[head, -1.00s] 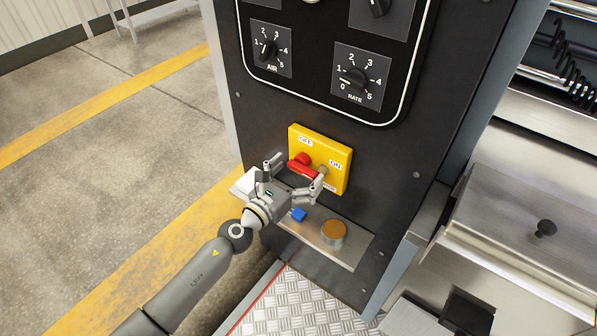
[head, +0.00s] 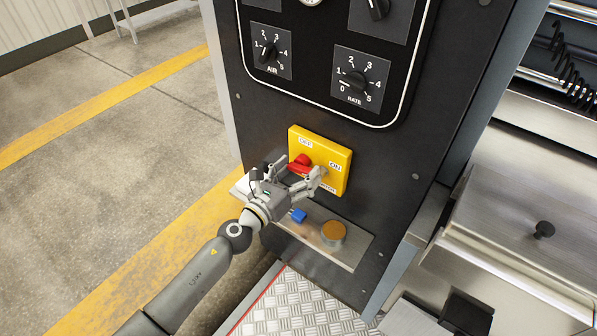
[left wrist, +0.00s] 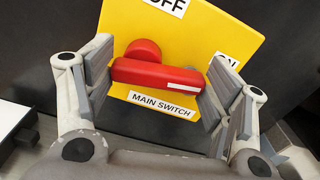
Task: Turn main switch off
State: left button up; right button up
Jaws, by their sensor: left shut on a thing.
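The yellow main switch box (head: 337,160) is on the dark machine panel, with OFF on its upper left and ON on its right. Its red handle (head: 301,163) is partly hidden by my left gripper (head: 299,169) in the head view. In the left wrist view, the red handle (left wrist: 150,74) lies nearly level, its white mark at the right end towards ON. The fingers of my left gripper (left wrist: 157,72) stand at both ends of the handle, shut on it. My right gripper is not in view.
The AIR dial (head: 268,52) and RATE dial (head: 356,80) are above. Open floor lies to the left.

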pick_arm(q)
jog(key=n, duration=0.2)
jog(key=n+p, duration=0.1)
jog(key=n, duration=0.1)
jog(key=shift+w+a+r+n, duration=0.15)
jog(key=shift+a+r+n, duration=0.05)
jog(key=shift+r+n, duration=0.15)
jog(key=n, duration=0.1)
jog(key=n+p, duration=0.1)
jog(key=n, duration=0.1)
jog(key=shift+w+a+r+n, duration=0.15)
jog(key=shift+a+n, duration=0.05)
jog(key=shift+n, duration=0.05)
jog(key=n, duration=0.1)
jog(key=n+p, duration=0.1)
jog(key=n, duration=0.2)
jog(key=shift+w+a, duration=0.2)
jog(key=shift+a, duration=0.1)
jog(key=shift+w+a+n+p, duration=0.15)
jog(key=shift+n+p, duration=0.4)
jog(key=shift+n, duration=1.05)
jog(key=o, duration=1)
